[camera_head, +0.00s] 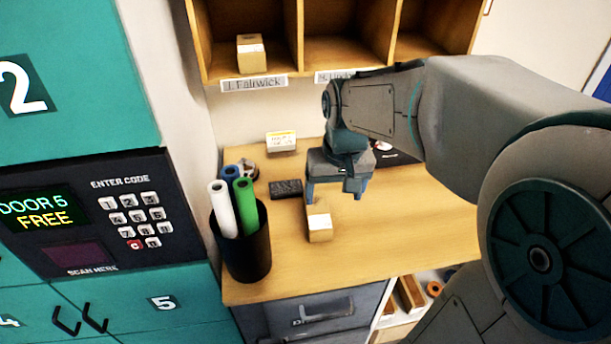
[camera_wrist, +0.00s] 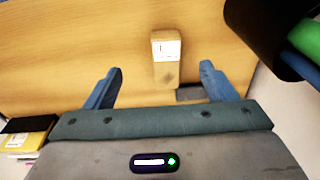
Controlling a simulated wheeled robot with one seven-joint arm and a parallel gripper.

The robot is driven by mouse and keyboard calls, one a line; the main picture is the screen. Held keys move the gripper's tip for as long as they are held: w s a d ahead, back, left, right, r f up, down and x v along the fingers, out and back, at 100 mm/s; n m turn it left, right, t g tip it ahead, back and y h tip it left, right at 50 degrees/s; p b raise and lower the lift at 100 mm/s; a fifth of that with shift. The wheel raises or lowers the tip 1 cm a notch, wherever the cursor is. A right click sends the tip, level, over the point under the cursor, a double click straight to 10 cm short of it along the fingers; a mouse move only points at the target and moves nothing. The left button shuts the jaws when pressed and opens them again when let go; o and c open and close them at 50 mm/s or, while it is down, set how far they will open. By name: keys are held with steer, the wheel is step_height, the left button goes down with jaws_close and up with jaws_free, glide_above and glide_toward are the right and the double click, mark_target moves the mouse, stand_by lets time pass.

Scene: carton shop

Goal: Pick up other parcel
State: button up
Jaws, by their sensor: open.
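A small tan parcel (camera_head: 319,222) with a white label lies on the wooden table (camera_head: 420,220), near its front edge. My gripper (camera_head: 333,194) is just above and behind it, pointing down. In the wrist view the parcel (camera_wrist: 166,58) lies beyond and between the two blue fingers of my gripper (camera_wrist: 160,86). Another small tan parcel (camera_head: 250,53) sits in the left compartment of the shelf, above the label "J. Fallwick".
A black cup (camera_head: 243,245) of rolled tubes stands left of the parcel. A dark keypad-like block (camera_head: 286,189) and a white-and-yellow box (camera_head: 281,141) lie behind. Teal lockers with a code panel (camera_head: 90,215) stand left. The table's right side is clear.

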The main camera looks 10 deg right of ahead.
steer(key=w+f+g+p, duration=0.1)
steer(key=w+f+p, duration=0.1)
steer(key=w, duration=0.7)
glide_above(317, 206)
steer(key=f, duration=0.8)
steer(key=shift+s, duration=0.35)
steer(key=shift+w+f+p, duration=0.15)
steer(key=shift+f+p, duration=0.35)
steer(key=shift+f, duration=0.9)
steer(key=shift+w+f+p, duration=0.15)
steer(key=shift+f+p, duration=0.3)
steer(key=shift+f, duration=0.95)
steer(key=c, duration=1.2)
